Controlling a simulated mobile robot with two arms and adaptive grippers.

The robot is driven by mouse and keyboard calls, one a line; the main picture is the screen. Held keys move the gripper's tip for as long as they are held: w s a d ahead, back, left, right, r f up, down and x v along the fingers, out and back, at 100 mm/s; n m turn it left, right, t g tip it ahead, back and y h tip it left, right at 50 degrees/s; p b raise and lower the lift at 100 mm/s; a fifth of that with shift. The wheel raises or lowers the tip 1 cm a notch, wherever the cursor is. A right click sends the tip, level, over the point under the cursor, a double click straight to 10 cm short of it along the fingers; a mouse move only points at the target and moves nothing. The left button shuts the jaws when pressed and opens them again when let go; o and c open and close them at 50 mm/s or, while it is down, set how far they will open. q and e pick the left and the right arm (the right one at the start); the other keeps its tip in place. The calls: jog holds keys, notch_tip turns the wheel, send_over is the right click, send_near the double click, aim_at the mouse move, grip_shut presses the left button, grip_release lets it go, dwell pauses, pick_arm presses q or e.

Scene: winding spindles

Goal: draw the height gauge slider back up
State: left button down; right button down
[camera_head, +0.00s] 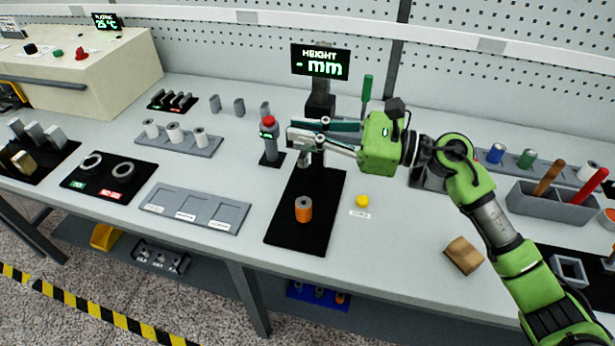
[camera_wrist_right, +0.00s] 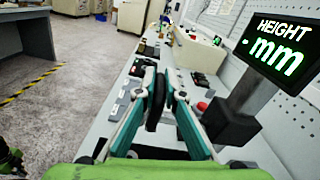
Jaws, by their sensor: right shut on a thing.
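The height gauge stands at the back of a black mat (camera_head: 285,232), with its black column (camera_head: 320,105) under a display (camera_head: 320,62) reading "HEIGHT - mm". My right gripper (camera_head: 303,138) reaches in from the right across the column, at about mid-height. In the right wrist view its fingers (camera_wrist_right: 156,90) are shut on a dark, upright part, the gauge slider (camera_wrist_right: 155,105). The slider is mostly hidden by the fingers in the head view. An orange spindle (camera_head: 303,209) stands on the mat in front of the column, below the gripper and apart from it. My left gripper is not in view.
A grey post with a red button (camera_head: 268,140) stands close left of the fingers. A green upright handle (camera_head: 367,88) is behind the gripper. A yellow piece (camera_head: 362,200) and a wooden block (camera_head: 463,255) lie right of the mat. An empty grey tray (camera_head: 195,208) lies left.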

jog(key=shift+r+p, duration=0.75)
jog(key=shift+r, duration=1.05)
jog(key=shift+w, duration=0.1)
jog(key=c, duration=2.2)
grip_release()
jog(key=shift+r, duration=0.1)
jog(key=shift+o, duration=0.3)
jog(key=shift+f, duration=0.2)
jog(key=shift+s+d+f+b, duration=0.2)
jog(key=shift+d+b, duration=0.3)
jog(key=shift+d, duration=0.05)
jog(key=b+v, duration=0.3)
jog(key=v, duration=0.3)
jog(key=shift+r+b, duration=0.2)
jog(key=shift+b, duration=0.15)
